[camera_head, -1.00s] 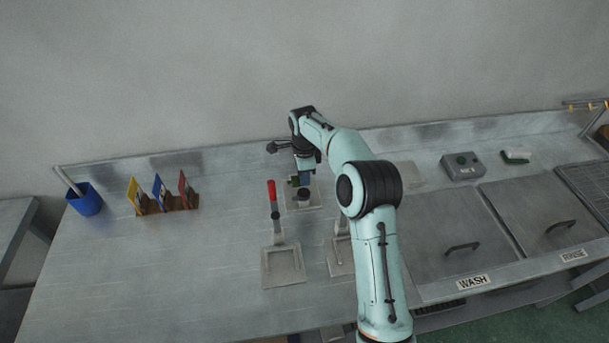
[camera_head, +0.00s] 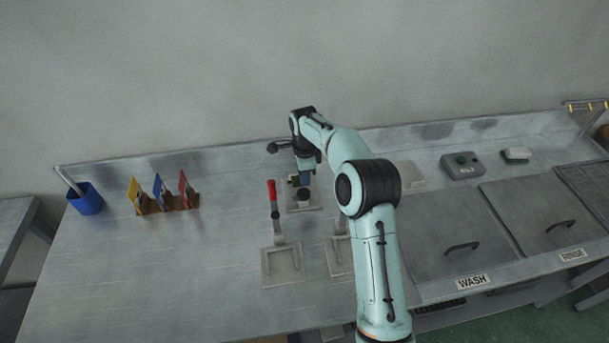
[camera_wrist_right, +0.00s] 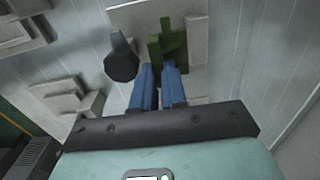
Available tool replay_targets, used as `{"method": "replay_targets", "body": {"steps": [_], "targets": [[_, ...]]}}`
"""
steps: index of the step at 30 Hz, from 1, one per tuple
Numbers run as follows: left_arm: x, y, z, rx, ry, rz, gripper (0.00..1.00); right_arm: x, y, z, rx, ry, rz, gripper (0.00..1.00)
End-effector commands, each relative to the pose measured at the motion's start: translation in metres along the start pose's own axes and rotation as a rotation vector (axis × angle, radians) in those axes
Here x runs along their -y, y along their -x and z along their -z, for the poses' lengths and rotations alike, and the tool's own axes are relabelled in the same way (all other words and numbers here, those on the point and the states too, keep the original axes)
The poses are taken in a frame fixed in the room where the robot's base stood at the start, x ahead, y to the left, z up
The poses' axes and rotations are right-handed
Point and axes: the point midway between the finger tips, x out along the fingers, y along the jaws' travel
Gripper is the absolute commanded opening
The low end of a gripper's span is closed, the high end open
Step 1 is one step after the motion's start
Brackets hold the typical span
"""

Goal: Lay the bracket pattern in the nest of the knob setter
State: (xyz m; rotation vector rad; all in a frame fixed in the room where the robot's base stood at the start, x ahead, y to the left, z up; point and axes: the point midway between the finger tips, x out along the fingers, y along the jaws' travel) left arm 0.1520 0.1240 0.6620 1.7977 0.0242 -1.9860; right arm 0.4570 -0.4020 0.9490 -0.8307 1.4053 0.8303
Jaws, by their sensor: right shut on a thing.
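The green bracket pattern (camera_wrist_right: 168,44) is between the blue fingertips of my right gripper (camera_wrist_right: 160,72) in the wrist view. The gripper is shut on it. In the head view a small green part of the pattern (camera_head: 293,182) shows beside the right gripper (camera_head: 304,180). The pattern is over a pale grey plate (camera_wrist_right: 128,14) at the back of the bench, which looks like the knob setter's base. A dark knob (camera_wrist_right: 121,62) stands beside the pattern. The nest is hidden, and I cannot tell whether the pattern touches the plate. My left gripper is not in view.
A red-handled lever (camera_head: 272,191) stands left of the gripper, with a grey plate (camera_head: 283,266) in front. A second plate (camera_head: 338,258) is partly behind my arm. A blue cup (camera_head: 87,201) and coloured cards in a rack (camera_head: 162,205) are left. Lidded WASH (camera_head: 450,225) and RINSE tanks are right.

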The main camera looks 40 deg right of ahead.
Motion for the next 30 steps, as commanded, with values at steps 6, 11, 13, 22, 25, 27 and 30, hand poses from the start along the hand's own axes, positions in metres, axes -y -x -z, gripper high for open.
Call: {"method": "replay_targets", "body": {"steps": [6, 11, 13, 22, 25, 27, 30], "targets": [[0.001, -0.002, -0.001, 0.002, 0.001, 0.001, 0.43, 0.000, -0.006, 0.000, 0.000, 0.000, -0.001, 0.00], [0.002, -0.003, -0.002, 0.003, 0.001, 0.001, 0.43, 0.000, -0.010, 0.000, -0.001, 0.000, -0.002, 0.00], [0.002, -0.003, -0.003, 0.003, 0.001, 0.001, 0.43, 0.000, -0.011, 0.000, 0.000, 0.000, -0.002, 0.00], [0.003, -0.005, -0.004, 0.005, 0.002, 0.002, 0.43, 0.000, -0.019, 0.000, 0.000, 0.000, 0.000, 0.00], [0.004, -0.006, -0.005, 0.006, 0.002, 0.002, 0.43, 0.000, -0.021, 0.000, 0.000, 0.000, 0.000, 0.00], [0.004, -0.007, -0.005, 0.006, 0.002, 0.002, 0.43, 0.000, -0.023, 0.000, 0.000, 0.000, -0.001, 0.00], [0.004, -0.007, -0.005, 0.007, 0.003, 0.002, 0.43, 0.000, -0.025, 0.000, 0.000, 0.000, -0.001, 0.00]]}}
